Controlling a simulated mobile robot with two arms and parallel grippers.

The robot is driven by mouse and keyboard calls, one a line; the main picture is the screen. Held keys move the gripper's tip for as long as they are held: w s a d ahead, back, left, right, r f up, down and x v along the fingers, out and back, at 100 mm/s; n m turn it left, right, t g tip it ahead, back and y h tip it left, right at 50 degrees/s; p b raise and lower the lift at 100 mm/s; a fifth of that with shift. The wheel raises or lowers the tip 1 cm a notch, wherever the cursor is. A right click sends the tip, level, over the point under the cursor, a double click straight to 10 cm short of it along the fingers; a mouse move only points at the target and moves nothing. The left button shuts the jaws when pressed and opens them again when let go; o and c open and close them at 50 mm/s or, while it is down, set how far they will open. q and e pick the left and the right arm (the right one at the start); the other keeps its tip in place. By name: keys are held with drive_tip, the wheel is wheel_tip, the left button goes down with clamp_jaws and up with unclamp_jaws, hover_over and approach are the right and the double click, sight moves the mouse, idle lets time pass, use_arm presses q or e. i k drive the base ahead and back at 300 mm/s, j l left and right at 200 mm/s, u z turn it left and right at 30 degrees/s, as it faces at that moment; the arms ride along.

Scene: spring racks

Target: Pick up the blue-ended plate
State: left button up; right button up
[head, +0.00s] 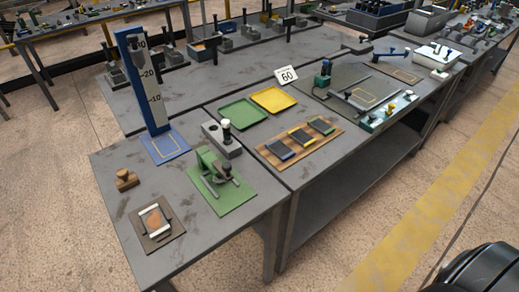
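The blue-ended plate (278,149) is a dark, flat plate with a blue edge. It lies at the left end of a wooden rack (264,155) near the middle of the head view. A similar plate with yellow ends (301,136) lies beside it, and a green-ended plate (321,126) lies at the right. Neither of my grippers is in view. Nothing visible touches the plates.
Behind the rack are a green tray (243,112), a yellow tray (273,99) and a "60" sign (287,76). Floor (350,225) is clear in front.

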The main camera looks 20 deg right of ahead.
sight(283, 152)
drive_tip(key=l+u, duration=0.4)
drive_tip(key=l, duration=0.15)
drive_tip(key=l+u, duration=0.4)
drive_tip(key=l, duration=0.15)
drive_tip(key=k, duration=0.05)
